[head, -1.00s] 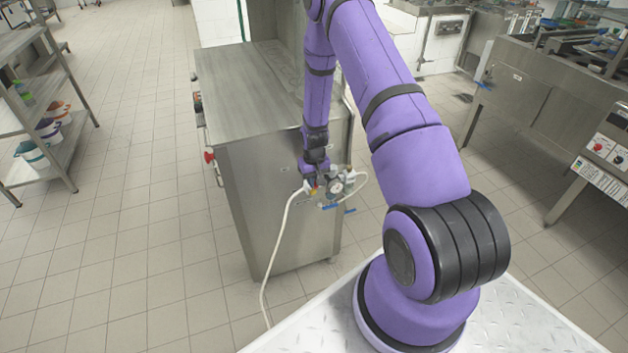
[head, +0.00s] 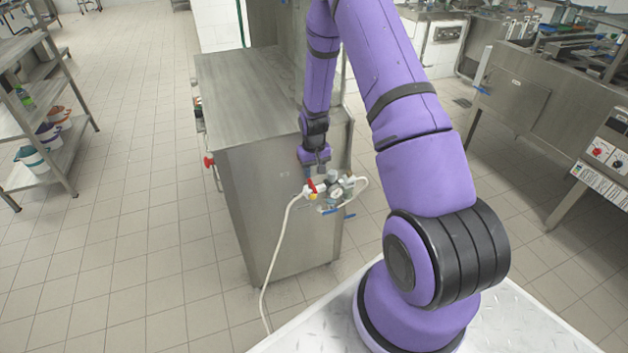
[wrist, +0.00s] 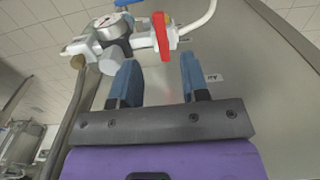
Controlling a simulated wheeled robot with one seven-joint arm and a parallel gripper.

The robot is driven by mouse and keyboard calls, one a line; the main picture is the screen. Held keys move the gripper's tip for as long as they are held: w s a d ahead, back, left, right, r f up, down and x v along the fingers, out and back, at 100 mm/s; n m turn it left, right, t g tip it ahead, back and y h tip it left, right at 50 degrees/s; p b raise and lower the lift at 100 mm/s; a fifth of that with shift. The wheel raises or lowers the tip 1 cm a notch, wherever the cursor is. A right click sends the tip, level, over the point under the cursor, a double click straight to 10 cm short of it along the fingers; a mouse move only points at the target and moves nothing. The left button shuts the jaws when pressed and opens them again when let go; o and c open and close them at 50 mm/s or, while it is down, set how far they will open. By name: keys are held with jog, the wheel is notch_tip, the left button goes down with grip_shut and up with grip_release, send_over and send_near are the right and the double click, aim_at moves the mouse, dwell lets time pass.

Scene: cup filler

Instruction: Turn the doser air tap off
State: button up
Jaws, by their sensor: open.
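A valve assembly with a round gauge (head: 336,191) sits on the side of the steel cabinet. It has a red lever (head: 312,186) at its left end, near a white hose, and blue levers (head: 330,211) below. I cannot tell from labels which one is the doser air tap. In the wrist view the red lever (wrist: 161,36) hangs across the pipe, beside the gauge (wrist: 110,26). My gripper (head: 317,171) is just above the red lever. In the wrist view its blue fingers (wrist: 159,78) are apart and empty, with the lever beyond their tips, not between them.
The steel cabinet (head: 255,95) has a flat top left of my arm. A white hose (head: 276,245) hangs from the assembly to the floor. A shelf rack (head: 50,130) stands at far left. Tiled floor is clear between them.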

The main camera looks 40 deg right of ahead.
jog(key=shift+r, duration=2.05)
